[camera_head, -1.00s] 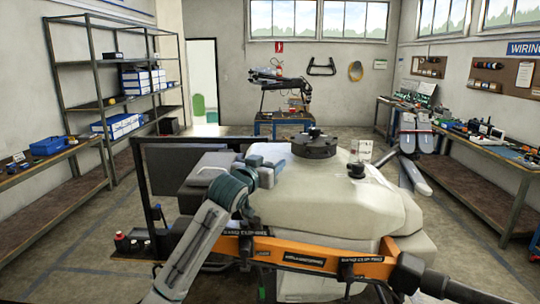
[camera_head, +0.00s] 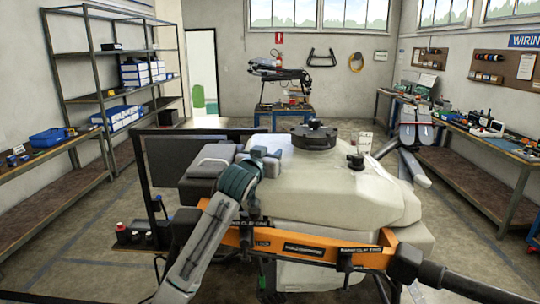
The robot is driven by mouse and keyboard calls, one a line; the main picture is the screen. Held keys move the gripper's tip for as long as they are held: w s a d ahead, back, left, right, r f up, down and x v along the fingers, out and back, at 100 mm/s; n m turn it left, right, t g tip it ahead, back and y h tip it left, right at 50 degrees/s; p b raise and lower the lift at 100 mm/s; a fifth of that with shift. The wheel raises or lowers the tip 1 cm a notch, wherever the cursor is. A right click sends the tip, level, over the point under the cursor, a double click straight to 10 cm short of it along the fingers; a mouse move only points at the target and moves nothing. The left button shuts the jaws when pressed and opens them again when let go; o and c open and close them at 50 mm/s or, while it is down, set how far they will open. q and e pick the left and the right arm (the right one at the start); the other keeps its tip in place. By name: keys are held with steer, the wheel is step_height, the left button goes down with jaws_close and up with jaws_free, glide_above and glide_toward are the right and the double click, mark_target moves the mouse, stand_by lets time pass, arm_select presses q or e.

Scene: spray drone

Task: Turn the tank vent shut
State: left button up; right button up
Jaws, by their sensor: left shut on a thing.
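The large cream tank (camera_head: 345,195) sits in the spray drone, behind an orange frame arm (camera_head: 310,250). A wide black lid (camera_head: 313,136) is on its top. A small black knob (camera_head: 355,162) stands on its right part. My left gripper (camera_head: 265,156) is at the tank's upper left edge, left of the lid. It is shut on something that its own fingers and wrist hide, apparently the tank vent. My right gripper (camera_head: 416,133) is beyond the tank's right side, apart from it and touching nothing. Its jaw opening is unclear.
A dark flat panel (camera_head: 165,165) stands left of the tank. Small bottles (camera_head: 122,233) are at lower left. A shelf rack (camera_head: 115,97) is on the left and a workbench (camera_head: 480,150) on the right. A blue stand (camera_head: 284,110) is at the back. Floor is clear between.

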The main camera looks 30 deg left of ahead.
arm_select(q)
steer(key=shift+n+y, duration=0.3)
steer(key=shift+y, duration=0.2)
steer(key=o, duration=1)
steer(key=shift+c, duration=0.2)
steer(key=shift+s, duration=0.1)
steer(key=shift+s, duration=0.2)
steer(key=b+v, duration=0.5)
steer(key=v, duration=0.5)
steer(key=shift+s, duration=0.2)
